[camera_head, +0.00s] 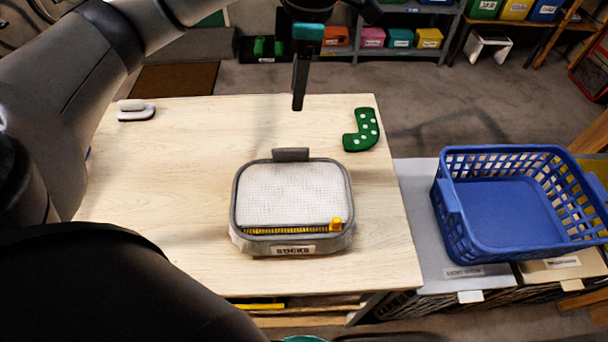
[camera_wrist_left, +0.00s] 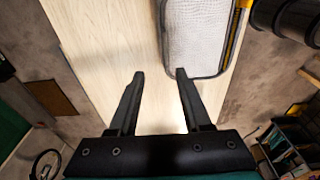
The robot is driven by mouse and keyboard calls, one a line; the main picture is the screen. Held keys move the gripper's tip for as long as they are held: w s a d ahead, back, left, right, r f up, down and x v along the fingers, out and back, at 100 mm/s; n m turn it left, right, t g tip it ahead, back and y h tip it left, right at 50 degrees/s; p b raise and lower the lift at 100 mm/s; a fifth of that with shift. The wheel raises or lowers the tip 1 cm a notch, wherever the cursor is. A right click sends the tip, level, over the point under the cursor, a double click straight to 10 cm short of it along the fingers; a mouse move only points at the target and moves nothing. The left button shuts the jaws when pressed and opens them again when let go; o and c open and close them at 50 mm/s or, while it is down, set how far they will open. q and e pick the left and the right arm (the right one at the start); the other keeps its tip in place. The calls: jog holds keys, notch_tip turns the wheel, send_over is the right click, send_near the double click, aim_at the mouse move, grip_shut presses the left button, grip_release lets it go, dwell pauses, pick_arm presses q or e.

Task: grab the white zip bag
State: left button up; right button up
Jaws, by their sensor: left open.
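The white zip bag (camera_head: 292,195) lies on the wooden table, with white mesh on top, grey edging, a yellow zip with a yellow pull along its near side, and a "SOCKS" label in front. A grey tab (camera_head: 291,155) sticks out at its far edge. My left gripper (camera_head: 298,104) points down beyond the bag's far side, above the table's far edge. In the left wrist view the gripper (camera_wrist_left: 160,75) is open and empty, with its right fingertip overlapping the edge of the bag (camera_wrist_left: 196,38) in the picture. My right gripper is not in view.
A green dotted sock (camera_head: 363,131) lies right of the bag's far corner. A white brush-like item (camera_head: 136,110) is at the table's far left. A blue basket (camera_head: 508,247) stands right of the table (camera_head: 160,190). The tabletop left of the bag is clear.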

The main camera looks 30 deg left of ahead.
pick_arm(q)
jog(key=f, duration=0.2)
jog(key=s+f, duration=0.1)
jog(key=f, duration=0.1)
jog(key=shift+s+a+f+b, duration=0.15)
jog(key=shift+a+f+b, duration=0.05)
jog(key=shift+f+b, duration=0.15)
send_over(291, 149)
jog(key=f, duration=0.4)
jog(key=shift+w+f, duration=0.1)
jog(key=shift+w, duration=0.1)
jog(key=shift+f, duration=0.45)
jog(key=f, duration=0.5)
jog(key=shift+s+a, duration=0.1)
jog(key=shift+s, duration=0.15)
pick_arm(e)
jog(key=s, duration=0.1)
jog(key=s+f, duration=0.1)
jog(key=s, duration=0.1)
jog(key=shift+f, duration=0.1)
pick_arm(q)
grip_shut()
pick_arm(e)
jog(key=shift+s+g, duration=0.15)
jog(key=shift+g, duration=0.15)
